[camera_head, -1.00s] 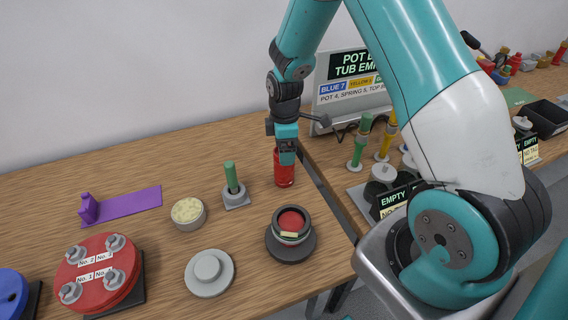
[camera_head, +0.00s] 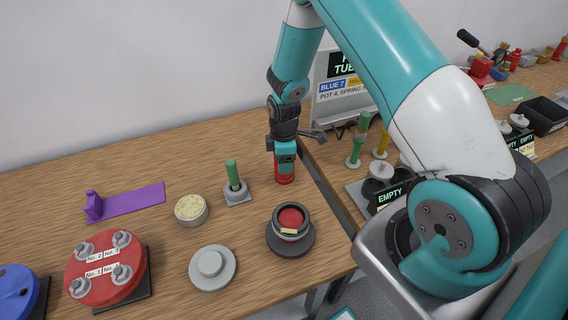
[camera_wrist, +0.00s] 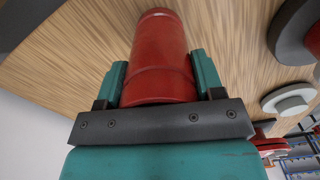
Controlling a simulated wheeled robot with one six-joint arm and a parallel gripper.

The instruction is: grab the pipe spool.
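The pipe spool looks to be the red upright cylinder (camera_head: 284,173) standing on the wooden table, right of the green-topped post. My gripper (camera_head: 285,160) points down over its upper part and hides some of it. In the wrist view the red cylinder (camera_wrist: 160,62) lies between my two teal fingers (camera_wrist: 160,80), one on each side. They sit very close to its sides. I cannot tell whether they press on it.
A green post on a grey base (camera_head: 235,186) stands close on the left. A dark pot with a red inside (camera_head: 290,232) is in front. A cream-filled tub (camera_head: 191,210), a grey disc (camera_head: 211,267) and a red valve plate (camera_head: 105,268) lie further left. A sign (camera_head: 340,92) stands behind right.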

